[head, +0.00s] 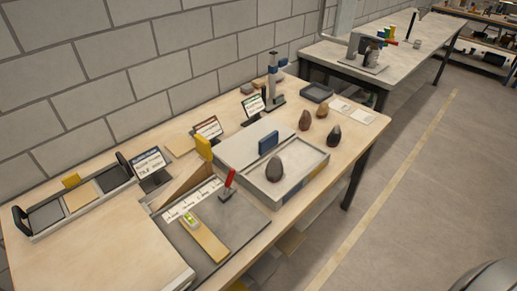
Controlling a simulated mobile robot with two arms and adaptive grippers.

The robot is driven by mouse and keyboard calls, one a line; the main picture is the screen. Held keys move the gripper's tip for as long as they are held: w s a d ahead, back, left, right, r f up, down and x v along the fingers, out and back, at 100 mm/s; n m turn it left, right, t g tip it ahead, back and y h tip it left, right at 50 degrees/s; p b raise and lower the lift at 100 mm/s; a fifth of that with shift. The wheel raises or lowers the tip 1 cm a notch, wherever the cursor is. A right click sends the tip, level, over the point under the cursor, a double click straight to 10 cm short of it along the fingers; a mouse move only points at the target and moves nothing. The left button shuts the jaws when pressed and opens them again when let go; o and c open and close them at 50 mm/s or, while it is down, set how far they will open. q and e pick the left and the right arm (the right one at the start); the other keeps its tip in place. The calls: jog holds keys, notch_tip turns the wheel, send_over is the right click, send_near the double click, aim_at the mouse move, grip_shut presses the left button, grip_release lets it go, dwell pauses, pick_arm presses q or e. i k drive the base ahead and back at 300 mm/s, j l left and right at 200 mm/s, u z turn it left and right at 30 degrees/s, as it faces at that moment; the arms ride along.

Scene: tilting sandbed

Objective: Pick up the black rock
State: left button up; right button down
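A black rock (334,136) stands on the wooden table near its right edge, beside a reddish-brown rock (305,121) and a tan-brown rock (322,111). A larger dark grey rock (275,170) sits in the shallow grey tray (306,178), left of and nearer than the black rock.
A blue block (268,143) stands at the tray's back. Small screens (150,165), white cards (362,114) and an empty dark tray (317,92) are on the table.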

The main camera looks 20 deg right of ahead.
aim_at(334, 139)
jog(key=l+z, duration=0.1)
jog(key=z, duration=0.3)
jog(key=l+z, duration=0.1)
jog(key=z, duration=0.35)
jog(key=l+z, duration=0.1)
jog(key=z, duration=0.3)
